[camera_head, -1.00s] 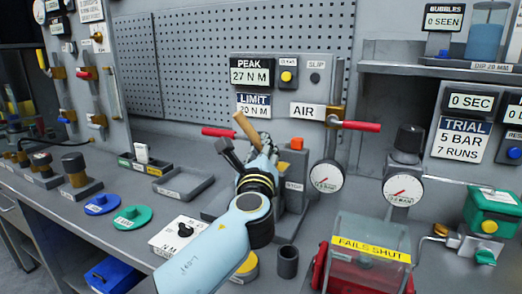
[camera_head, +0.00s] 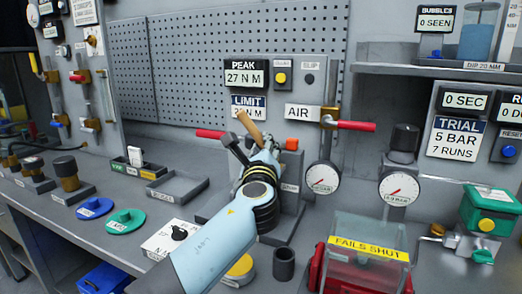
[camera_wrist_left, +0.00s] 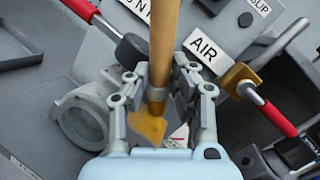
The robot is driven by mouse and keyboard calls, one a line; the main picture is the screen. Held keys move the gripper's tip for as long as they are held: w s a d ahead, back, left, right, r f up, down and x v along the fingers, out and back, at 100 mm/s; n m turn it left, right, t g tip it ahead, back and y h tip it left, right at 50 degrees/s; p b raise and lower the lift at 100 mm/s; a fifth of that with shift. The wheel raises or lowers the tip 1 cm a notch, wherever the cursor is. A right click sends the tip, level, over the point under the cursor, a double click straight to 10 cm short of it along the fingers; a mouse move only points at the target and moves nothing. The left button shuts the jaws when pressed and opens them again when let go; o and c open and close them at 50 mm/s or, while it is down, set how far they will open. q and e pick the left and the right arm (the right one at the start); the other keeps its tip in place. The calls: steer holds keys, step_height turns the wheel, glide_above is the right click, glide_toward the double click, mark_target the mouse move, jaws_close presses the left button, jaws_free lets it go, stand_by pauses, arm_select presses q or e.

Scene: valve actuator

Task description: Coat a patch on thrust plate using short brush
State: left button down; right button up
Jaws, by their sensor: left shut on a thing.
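My left gripper (camera_head: 258,150) is shut on the short brush, whose wooden handle (camera_head: 250,127) sticks up and tilts left in the head view. In the left wrist view the handle (camera_wrist_left: 163,40) runs between the two fingers (camera_wrist_left: 160,95). The metal ferrule and yellow-tan tip (camera_wrist_left: 147,127) show below them. The gripper is at the grey fixture (camera_head: 290,180) under the LIMIT display. I cannot pick out the thrust plate for certain. Whether the tip touches anything is unclear. My right gripper is out of view.
A red-handled lever (camera_head: 350,125) and gauge (camera_head: 322,177) stand right of the arm. A clear-guarded red box (camera_head: 365,245) is at front right. An empty tray (camera_head: 178,187) and coloured discs (camera_head: 125,221) lie left.

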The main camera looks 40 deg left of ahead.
mark_target(249, 125)
arm_select(q)
steer(key=shift+s+d, duration=0.5)
steer(key=shift+s, duration=1.45)
steer(key=shift+f+x, duration=0.1)
steer(key=shift+x, duration=0.95)
steer(key=shift+f+x, duration=0.15)
steer(key=shift+x, duration=0.9)
steer(key=shift+s, duration=0.45)
steer(key=s, duration=0.1)
steer(key=s+d, duration=0.1)
steer(key=s, duration=0.1)
steer(key=shift+p, duration=0.4)
steer(key=shift+a, duration=0.1)
step_height(249, 125, up, 6)
steer(key=p, duration=0.5)
steer(key=shift+f, duration=0.2)
steer(key=shift+r, duration=0.2)
